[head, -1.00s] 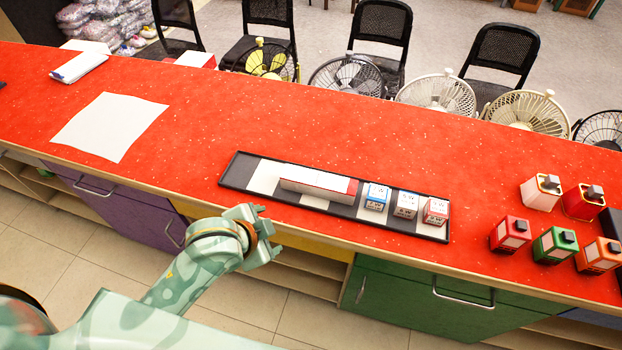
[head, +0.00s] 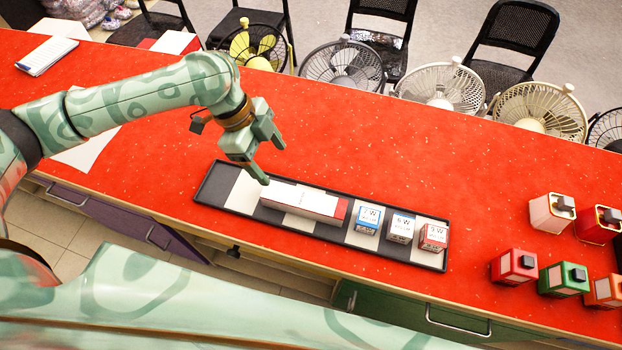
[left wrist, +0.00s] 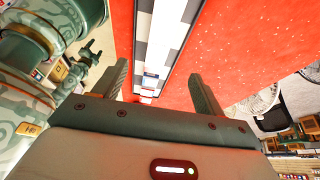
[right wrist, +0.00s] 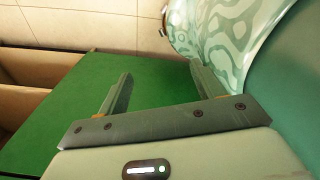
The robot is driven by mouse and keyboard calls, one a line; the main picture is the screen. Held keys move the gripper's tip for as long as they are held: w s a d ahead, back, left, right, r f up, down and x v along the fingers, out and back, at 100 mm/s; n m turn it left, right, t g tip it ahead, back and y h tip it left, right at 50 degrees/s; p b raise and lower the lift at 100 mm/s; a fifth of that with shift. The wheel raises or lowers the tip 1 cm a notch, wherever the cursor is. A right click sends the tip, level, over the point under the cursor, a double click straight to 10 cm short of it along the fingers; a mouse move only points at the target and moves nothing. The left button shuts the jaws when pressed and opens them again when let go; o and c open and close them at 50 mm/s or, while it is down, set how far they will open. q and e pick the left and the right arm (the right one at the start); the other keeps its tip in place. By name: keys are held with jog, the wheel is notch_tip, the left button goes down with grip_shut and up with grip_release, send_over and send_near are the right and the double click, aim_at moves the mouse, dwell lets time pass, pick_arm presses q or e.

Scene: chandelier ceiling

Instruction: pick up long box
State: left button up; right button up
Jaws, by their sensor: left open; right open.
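The long box (head: 305,203), white on top with a red strip and a red end, lies on a black and white tray (head: 240,193) on the red counter. In the left wrist view the long box (left wrist: 168,32) shows as a pale strip between the finger lines. My left gripper (head: 275,165) is open and empty, above the counter near the box's left end, apart from it. It also shows in the left wrist view (left wrist: 161,82). My right gripper (right wrist: 160,70) is open and empty in front of a green cabinet panel, below the counter; the head view does not show it.
Small blue (head: 368,218), grey (head: 401,228) and red (head: 433,237) boxes stand in the tray right of the long box. Several coloured canisters (head: 513,266) stand at the right. Fans (head: 342,65) and chairs line the far edge. The counter behind the tray is clear.

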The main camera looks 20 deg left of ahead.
pick_arm(q)
jog(key=b, duration=0.2)
send_near(303, 198)
jog(key=shift+s+a+f, duration=0.25)
jog(key=shift+s+f, duration=0.25)
jog(key=shift+f, duration=0.2)
jog(key=x, duration=0.2)
jog(key=b+x, duration=0.1)
jog(key=x, duration=0.1)
jog(key=shift+w, duration=0.25)
jog(key=shift+d+f, duration=0.3)
jog(key=b+x, duration=0.1)
jog(key=x, duration=0.1)
jog(key=b+x, duration=0.1)
jog(key=x, duration=0.1)
jog(key=shift+w+d+f, duration=0.2)
jog(key=shift+w+d, duration=0.05)
jog(key=shift+d, duration=0.15)
pick_arm(e)
jog(key=s+f, duration=0.3)
jog(key=f, duration=0.2)
jog(key=shift+s+g, duration=0.3)
jog(key=shift+s, duration=0.05)
pick_arm(q)
jog(key=shift+r, duration=0.1)
jog(key=c, duration=1.1)
pick_arm(e)
jog(key=shift+f, duration=0.1)
